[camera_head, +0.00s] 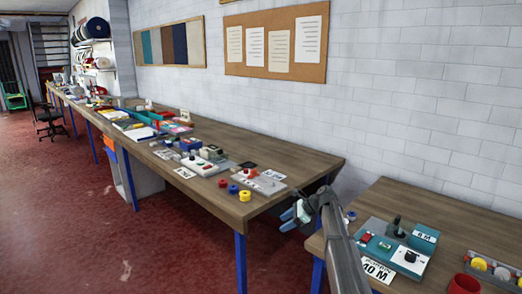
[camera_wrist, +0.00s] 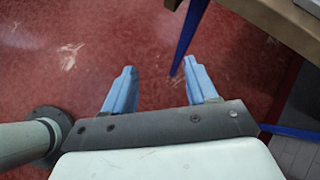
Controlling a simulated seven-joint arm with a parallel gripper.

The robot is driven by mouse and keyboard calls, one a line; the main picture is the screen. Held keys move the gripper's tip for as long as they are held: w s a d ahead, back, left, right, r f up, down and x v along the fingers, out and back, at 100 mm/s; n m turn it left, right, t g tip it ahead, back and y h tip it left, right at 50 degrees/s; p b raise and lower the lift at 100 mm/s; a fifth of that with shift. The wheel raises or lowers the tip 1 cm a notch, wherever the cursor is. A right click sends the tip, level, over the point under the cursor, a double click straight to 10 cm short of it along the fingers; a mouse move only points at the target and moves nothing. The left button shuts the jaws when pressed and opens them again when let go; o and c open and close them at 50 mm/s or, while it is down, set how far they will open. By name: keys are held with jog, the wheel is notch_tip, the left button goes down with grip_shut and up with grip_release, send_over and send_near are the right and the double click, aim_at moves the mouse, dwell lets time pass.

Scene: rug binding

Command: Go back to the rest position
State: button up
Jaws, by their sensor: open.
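My gripper (camera_head: 291,217) is in the gap between the long workbench and the nearer table at the right in the head view. In the wrist view my gripper (camera_wrist: 160,85) shows its two blue fingers spread apart, with nothing between them. My arm reaches up from the bottom of the head view and partly covers the near table's left edge.
The long workbench (camera_head: 262,207) carries many small items, among them a yellow spool (camera_head: 244,196) near its end. The nearer table (camera_head: 420,206) holds a teal device (camera_head: 423,238), a label card (camera_head: 378,270) and a red cup (camera_head: 464,284).

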jog(key=s+a+f+n+g, duration=0.1)
jog(key=s+a+f+n, duration=0.1)
jog(key=s+a+f, duration=0.5)
jog(key=s+a+f+n+g, duration=0.1)
jog(key=s+a+f+n, duration=0.1)
jog(key=s+a+f, duration=0.55)
jog(key=s+d+f+n+g+h, duration=0.2)
jog(key=s+d+f+n+h, duration=0.3)
jog(key=s+f, duration=0.9)
jog(key=s+d+f+n+g, duration=0.25)
jog(key=s+d+f, duration=0.55)
jog(key=s+f, duration=0.55)
jog(key=s+d+f+n+g+h, duration=0.1)
jog(key=s+d+n+h, duration=0.1)
jog(key=s, duration=1)
jog(key=s+d+f+n+g+h, duration=0.1)
jog(key=s+d+n, duration=0.4)
jog(key=s, duration=0.8)
jog(key=shift+s+d+f+h, duration=0.15)
jog(key=shift+d+f+h, duration=0.2)
jog(key=shift+d+h, duration=0.25)
